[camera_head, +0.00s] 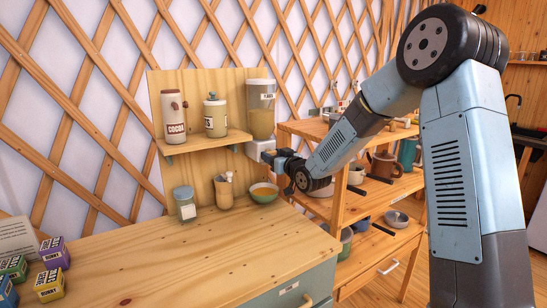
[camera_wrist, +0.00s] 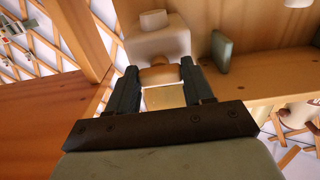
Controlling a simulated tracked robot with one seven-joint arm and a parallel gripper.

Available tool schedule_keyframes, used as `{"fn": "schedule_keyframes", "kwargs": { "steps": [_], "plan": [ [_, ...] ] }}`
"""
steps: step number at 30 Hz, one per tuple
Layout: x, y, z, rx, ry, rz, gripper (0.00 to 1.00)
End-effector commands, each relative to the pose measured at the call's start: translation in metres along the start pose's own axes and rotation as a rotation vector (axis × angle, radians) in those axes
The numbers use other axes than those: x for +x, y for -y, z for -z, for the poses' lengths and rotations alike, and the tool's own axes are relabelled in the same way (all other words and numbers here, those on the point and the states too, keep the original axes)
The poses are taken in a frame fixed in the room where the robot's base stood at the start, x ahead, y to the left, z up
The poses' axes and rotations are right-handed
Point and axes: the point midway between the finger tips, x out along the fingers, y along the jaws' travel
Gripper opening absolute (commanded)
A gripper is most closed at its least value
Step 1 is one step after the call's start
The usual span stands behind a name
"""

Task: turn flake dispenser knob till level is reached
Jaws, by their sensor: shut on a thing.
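The flake dispenser (camera_head: 261,110) is a clear canister with tan flakes, mounted on the wooden back panel, with a white lower housing (camera_head: 261,147). My gripper (camera_head: 270,157) is at the front of this housing. In the wrist view, my gripper (camera_wrist: 160,74) is shut on a tan knob (camera_wrist: 158,74), with the white housing (camera_wrist: 158,45) just beyond. A green bowl (camera_head: 264,197) with pale contents stands on the counter below the dispenser. The fingers hide much of the knob in the head view. I cannot read a level mark on the bowl.
A cocoa canister (camera_head: 173,117) and a lidded jar (camera_head: 215,118) stand on the small shelf. An open shelf unit (camera_head: 340,185) is close right of my gripper.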

Motion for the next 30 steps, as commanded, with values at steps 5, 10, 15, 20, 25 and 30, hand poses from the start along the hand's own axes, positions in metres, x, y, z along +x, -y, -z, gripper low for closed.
{"fn": "schedule_keyframes", "kwargs": {
  "steps": [5,10,15,20,25,30],
  "plan": [
    [-0.0014,0.0006,-0.0051,0.026,0.011,0.001,0.21],
    [-0.0013,0.0005,-0.0050,0.030,0.011,0.001,0.21],
    [-0.0013,0.0003,-0.0049,0.029,0.011,0.001,0.21],
    [-0.0011,0.0002,-0.0038,0.028,0.008,0.000,0.61],
    [-0.0006,0.0000,-0.0021,0.027,0.005,0.000,0.77],
    [-0.0003,-0.0001,-0.0012,0.027,0.002,0.000,0.77]
  ]
}}
